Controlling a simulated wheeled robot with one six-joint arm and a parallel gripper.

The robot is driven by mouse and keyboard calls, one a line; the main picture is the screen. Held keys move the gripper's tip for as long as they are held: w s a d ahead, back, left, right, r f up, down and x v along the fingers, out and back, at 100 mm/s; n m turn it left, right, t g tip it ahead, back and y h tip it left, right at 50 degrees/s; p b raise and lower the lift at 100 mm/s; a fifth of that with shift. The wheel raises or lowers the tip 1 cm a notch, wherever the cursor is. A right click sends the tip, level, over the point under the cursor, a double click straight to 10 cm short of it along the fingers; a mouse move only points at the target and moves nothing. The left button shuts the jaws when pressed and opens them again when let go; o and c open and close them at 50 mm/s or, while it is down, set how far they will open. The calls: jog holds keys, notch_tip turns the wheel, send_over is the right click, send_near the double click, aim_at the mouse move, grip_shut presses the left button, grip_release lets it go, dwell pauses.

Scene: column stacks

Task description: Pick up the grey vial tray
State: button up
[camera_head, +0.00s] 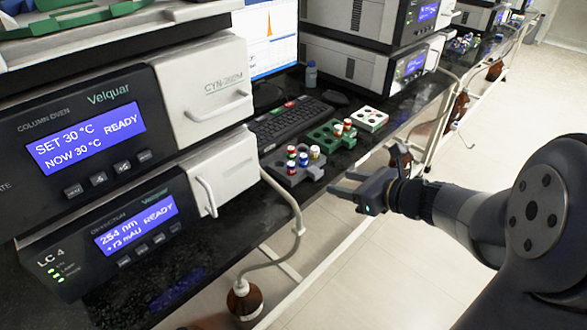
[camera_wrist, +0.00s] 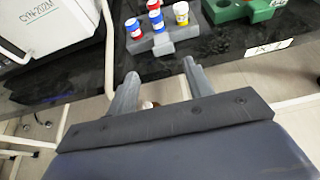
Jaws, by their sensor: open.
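The grey vial tray (camera_head: 284,176) sits on the black bench near its front edge, with several red, blue and yellow-marked vials standing in it. It also shows at the top of the wrist view (camera_wrist: 186,44). My gripper (camera_head: 340,184) is open and empty, just off the front edge of the bench, to the right of the grey tray in the head view. In the wrist view both fingers (camera_wrist: 158,84) point toward the tray and the bench edge, with a gap between them. The fingers appear apart from the tray.
A green tray (camera_head: 324,138) with vials stands just beyond the grey one, and a white tray (camera_head: 369,121) beyond that. A keyboard (camera_head: 290,121) lies behind. The white instrument door (camera_head: 209,186) and a tube (camera_head: 297,218) are close on the left. Open floor lies right.

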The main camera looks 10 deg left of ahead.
aim_at(320, 175)
jog(key=b+x, duration=0.1)
jog(key=x, duration=0.7)
jog(key=shift+w+f+b, duration=0.1)
jog(key=shift+w+b, duration=0.2)
jog(key=shift+b, duration=0.1)
jog(key=shift+c, duration=0.6)
jog(key=shift+d, duration=0.1)
jog(key=c, duration=0.8)
